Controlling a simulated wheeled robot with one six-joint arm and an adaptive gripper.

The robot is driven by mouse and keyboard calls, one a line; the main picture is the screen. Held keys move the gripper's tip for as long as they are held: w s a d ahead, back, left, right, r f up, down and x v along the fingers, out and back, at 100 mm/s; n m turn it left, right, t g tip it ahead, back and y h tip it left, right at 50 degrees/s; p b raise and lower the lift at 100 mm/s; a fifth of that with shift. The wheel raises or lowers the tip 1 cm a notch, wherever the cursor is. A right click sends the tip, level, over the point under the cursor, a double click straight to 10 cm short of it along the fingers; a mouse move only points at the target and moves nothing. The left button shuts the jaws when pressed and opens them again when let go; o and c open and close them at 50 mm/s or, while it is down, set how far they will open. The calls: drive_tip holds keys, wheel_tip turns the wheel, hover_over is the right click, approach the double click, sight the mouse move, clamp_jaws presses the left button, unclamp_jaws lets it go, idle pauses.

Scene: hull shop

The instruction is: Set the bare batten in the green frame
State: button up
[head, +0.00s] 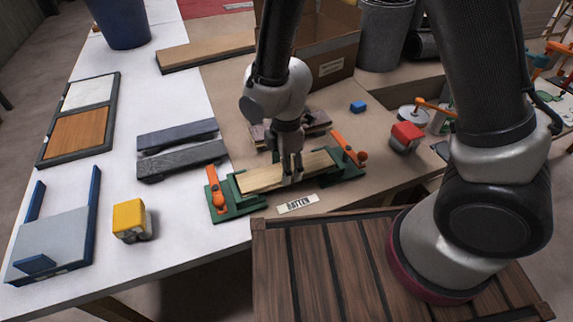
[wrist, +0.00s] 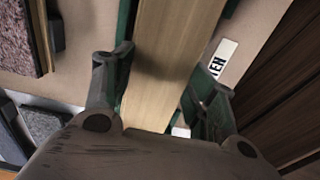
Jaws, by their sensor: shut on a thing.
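The bare batten (head: 262,178) is a pale wooden board. It lies lengthwise over the green frame (head: 240,208), between its two end parts. The frame carries an orange clamp lever at the left (head: 217,196) and another at the right (head: 345,150). My gripper (head: 291,178) comes down from above and is shut on the batten near its middle. In the wrist view the fingers flank the batten (wrist: 168,60), one on each long edge, with green frame parts beside it. I cannot tell whether the batten rests fully on the frame.
A white label reading "BATTEN" (head: 298,204) lies in front of the frame. Dark grey boards (head: 180,158) lie to the left, a yellow block (head: 130,219) farther left. A red-topped block (head: 406,135) and a small blue block (head: 358,106) are at the right. A cardboard box (head: 325,62) stands behind.

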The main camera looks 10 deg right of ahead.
drive_tip(key=shift+f, duration=0.5)
idle(0.4)
drive_tip(key=o, duration=1.2)
drive_tip(key=shift+r, duration=0.1)
drive_tip(key=shift+r, duration=3.45)
